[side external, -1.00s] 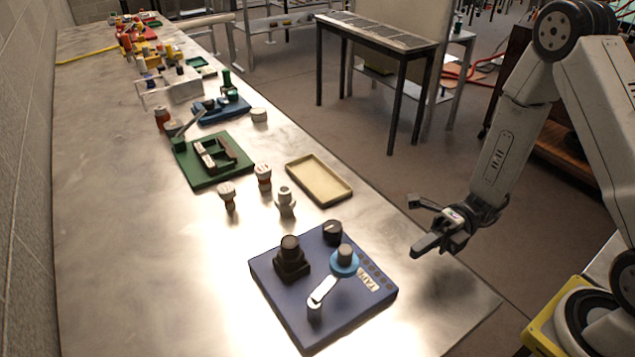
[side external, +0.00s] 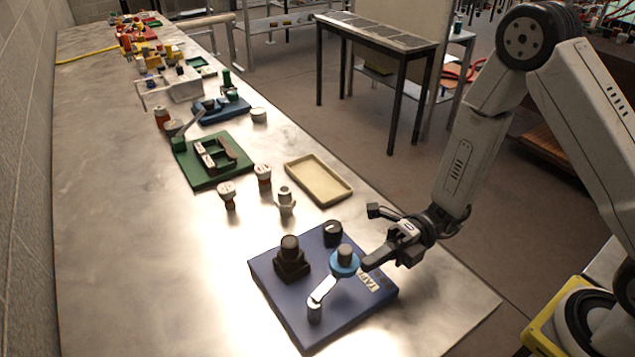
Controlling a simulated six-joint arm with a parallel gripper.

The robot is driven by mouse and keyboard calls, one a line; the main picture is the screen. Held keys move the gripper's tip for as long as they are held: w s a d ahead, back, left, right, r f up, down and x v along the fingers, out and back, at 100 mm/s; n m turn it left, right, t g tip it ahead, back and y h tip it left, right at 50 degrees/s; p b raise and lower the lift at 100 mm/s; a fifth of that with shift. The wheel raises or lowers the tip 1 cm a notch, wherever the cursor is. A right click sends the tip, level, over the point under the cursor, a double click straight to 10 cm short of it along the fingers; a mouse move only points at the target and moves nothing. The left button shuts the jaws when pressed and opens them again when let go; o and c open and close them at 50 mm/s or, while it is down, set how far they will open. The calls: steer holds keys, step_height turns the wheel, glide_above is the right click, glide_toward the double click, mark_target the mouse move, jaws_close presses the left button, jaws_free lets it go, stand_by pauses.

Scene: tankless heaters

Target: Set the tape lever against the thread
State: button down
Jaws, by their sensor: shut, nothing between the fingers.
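The tape lever (side external: 322,291) is a pale arm between a grey post (side external: 314,312) at the front and the blue ring (side external: 345,262) with a grey knob. I cannot make out a thread, nor whether the lever touches the grey fitting in the ring. My gripper (side external: 368,240) is over the board's right edge, just right of the blue ring. It is shut and empty, and hides part of the board's right side.
A dark square fitting (side external: 291,259) and a black round cap (side external: 332,233) stand on the board. A green board (side external: 190,176) is farther back. The bench left of the blue board is clear.

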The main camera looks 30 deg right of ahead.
steer(key=shift+w+a, duration=0.15)
steer(key=shift+w, duration=0.45)
steer(key=shift+w+n+g, duration=0.6)
steer(key=shift+n+g, duration=0.1)
steer(key=shift+g, duration=0.4)
steer(key=w+a+n+g, duration=0.1)
steer(key=w+a+g, duration=0.1)
steer(key=w, duration=0.4)
steer(key=shift+w+a+n+g+h, duration=0.3)
steer(key=shift+a+n+h, duration=0.1)
steer(key=shift+a, duration=0.2)
steer(key=shift+a, duration=0.1)
stand_by(0.3)
